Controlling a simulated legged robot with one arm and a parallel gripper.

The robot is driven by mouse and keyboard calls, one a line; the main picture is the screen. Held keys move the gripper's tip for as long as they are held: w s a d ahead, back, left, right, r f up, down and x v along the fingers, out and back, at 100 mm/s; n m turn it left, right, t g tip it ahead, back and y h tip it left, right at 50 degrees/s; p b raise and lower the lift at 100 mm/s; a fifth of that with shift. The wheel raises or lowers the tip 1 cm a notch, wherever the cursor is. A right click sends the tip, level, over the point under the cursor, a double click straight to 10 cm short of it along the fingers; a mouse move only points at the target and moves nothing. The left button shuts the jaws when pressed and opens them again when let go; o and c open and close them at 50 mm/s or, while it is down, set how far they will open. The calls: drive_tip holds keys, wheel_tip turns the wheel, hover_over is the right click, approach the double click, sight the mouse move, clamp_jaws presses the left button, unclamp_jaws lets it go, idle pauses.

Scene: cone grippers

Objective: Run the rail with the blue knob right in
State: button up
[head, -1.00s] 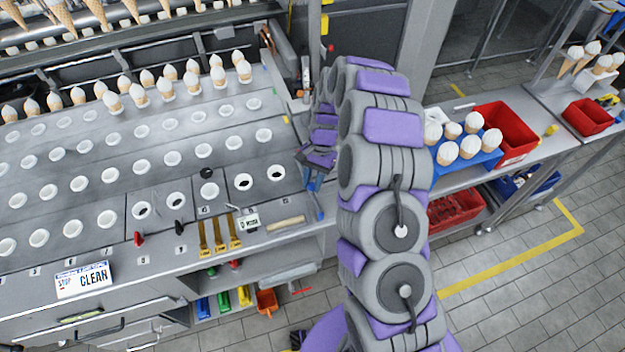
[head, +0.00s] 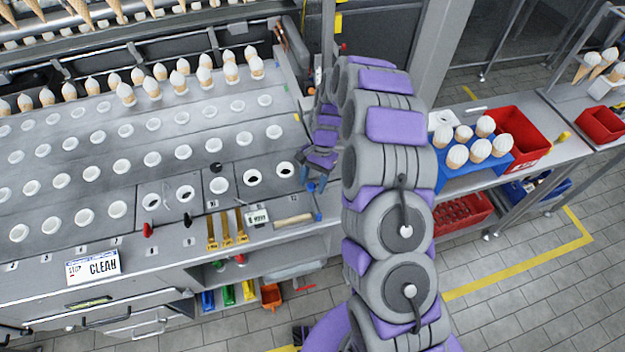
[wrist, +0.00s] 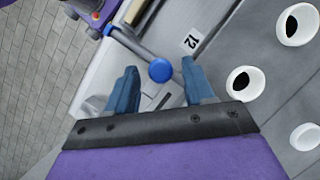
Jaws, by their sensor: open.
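The round blue knob (wrist: 160,70) shows in the wrist view between my two blue fingers, on a grey rod that runs up to the left. In the head view a small blue spot (head: 318,216), likely the same knob, sits at the counter's front right corner. My gripper (head: 316,184) is just above that corner, pointing down. Its fingers stand apart on both sides of the knob in the wrist view, with gaps showing; I cannot tell how far above it they are.
The counter (head: 70,232) with rows of white-rimmed holes lies to the left. A wooden-handled tool (head: 293,219) and yellow tools (head: 227,228) lie along its front edge. A blue cone tray (head: 500,163) and a red bin (head: 528,135) stand on the right bench.

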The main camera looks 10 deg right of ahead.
drive_tip(key=shift+r, duration=0.1)
drive_tip(key=v, duration=1.7)
drive_tip(key=shift+p, duration=0.4)
drive_tip(key=shift+w, duration=0.2)
